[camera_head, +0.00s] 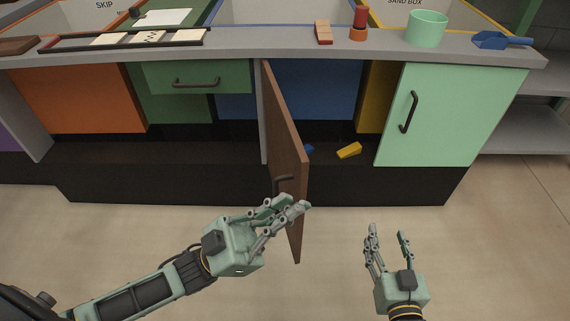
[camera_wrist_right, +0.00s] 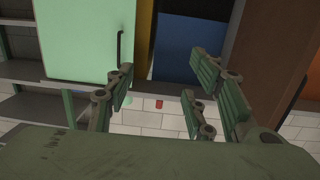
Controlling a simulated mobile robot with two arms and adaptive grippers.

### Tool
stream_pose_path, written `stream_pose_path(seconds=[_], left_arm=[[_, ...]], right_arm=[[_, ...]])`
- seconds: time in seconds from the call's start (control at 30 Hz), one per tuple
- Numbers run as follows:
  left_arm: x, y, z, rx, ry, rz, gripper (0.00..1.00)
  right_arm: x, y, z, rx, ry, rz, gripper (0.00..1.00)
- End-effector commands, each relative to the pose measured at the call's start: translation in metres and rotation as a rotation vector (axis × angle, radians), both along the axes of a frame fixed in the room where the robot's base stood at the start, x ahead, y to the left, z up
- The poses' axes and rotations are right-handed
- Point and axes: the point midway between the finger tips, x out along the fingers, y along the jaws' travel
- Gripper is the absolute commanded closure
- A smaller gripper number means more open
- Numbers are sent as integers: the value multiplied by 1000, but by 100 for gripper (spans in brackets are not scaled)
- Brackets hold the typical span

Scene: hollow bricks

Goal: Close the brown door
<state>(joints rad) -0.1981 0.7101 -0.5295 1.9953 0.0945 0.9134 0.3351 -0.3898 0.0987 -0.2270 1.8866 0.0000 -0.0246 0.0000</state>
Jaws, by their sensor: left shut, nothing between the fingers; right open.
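The brown door (camera_head: 287,150) stands swung out from the cabinet front, hinged at its left edge in the head view. Its dark handle (camera_head: 284,181) is on the face turned to the left. My left gripper (camera_head: 300,208) is shut and empty, with its fingertips at the lower part of the door, overlapping it in the picture; I cannot tell whether they touch. My right gripper (camera_head: 389,235) is open and empty, to the right of the door and apart from it. The right wrist view shows its spread fingers (camera_wrist_right: 165,95) and the brown door (camera_wrist_right: 270,70) at the right.
The open compartment holds a yellow block (camera_head: 349,150) and a blue piece (camera_head: 309,148). A mint door (camera_head: 450,120) is shut at right. The grey countertop (camera_head: 270,46) carries a red block (camera_head: 323,32), a mint cup (camera_head: 427,28) and a blue scoop (camera_head: 497,40). The floor in front is clear.

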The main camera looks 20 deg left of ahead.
Motion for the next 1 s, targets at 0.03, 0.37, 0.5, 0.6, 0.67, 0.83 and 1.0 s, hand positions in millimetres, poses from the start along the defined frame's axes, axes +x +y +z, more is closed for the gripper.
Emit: stream_pose_path(seconds=[0.03,0.37,0.5,0.6,0.67,0.83,1.0], left_arm=[[6,8,1,69,47,-25,100],[41,132,-51,466,413,-60,100],[45,161,-58,520,470,-44,100],[48,162,-60,528,479,-40,100],[51,156,-61,526,479,-41,100],[67,129,-60,523,472,-42,100],[85,96,-59,522,473,-42,100]], right_arm=[[-9,-6,-24,-35,133,-7,50],[-195,-72,-212,-255,1069,-56,50],[-238,-85,-229,-286,1218,-64,50],[-246,-87,-233,-291,1244,-65,50],[-245,-86,-233,-291,1243,-65,50],[-241,-86,-229,-290,1237,-66,50],[-237,-85,-224,-289,1233,-66,50]])
